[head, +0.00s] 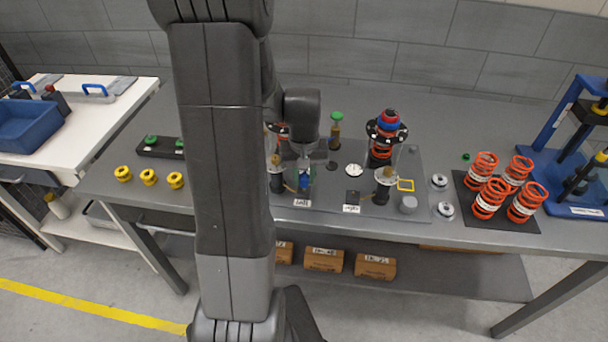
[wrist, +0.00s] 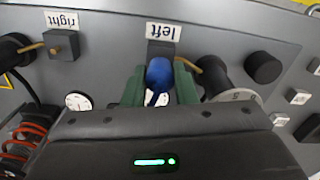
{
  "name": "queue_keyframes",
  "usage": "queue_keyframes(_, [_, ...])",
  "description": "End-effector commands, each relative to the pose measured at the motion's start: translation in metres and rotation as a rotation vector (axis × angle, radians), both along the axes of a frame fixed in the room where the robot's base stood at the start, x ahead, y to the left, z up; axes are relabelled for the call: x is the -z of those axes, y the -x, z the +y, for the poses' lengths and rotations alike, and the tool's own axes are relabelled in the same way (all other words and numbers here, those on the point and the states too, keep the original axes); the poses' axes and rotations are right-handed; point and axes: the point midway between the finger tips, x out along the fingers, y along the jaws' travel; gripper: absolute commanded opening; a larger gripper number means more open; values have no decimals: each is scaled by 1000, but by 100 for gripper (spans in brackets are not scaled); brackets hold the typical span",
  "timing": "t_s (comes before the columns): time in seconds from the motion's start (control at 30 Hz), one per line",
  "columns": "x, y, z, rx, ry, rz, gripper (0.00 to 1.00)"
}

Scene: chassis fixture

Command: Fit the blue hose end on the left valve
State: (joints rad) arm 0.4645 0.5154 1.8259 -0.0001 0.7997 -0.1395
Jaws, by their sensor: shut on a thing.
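The blue hose end (wrist: 159,73) is held between the green fingers of my gripper (wrist: 159,84) in the wrist view. In the head view the blue hose end (head: 304,180) shows small under my gripper (head: 304,176), partly covered by my arm. The left valve (wrist: 161,47) is a dark block beside the label "left", which appears upside down. The blue end lies just in front of this block in the picture; I cannot tell whether they touch. The right valve (wrist: 63,45) is a similar block beside its own label; it also shows in the head view (head: 353,197).
Strut assemblies, one with a red and blue top (head: 388,120), stand on the grey plate. Yellow spools (head: 148,177) sit at the left.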

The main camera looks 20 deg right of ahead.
Motion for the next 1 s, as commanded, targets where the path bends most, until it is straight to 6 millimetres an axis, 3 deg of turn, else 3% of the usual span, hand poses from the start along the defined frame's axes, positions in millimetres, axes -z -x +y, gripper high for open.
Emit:
queue_keyframes(0.2, [12, 0, 0, 0, 0, 0, 2])
queue_keyframes(1.0, [15, 0, 0, 0, 0, 0, 2])
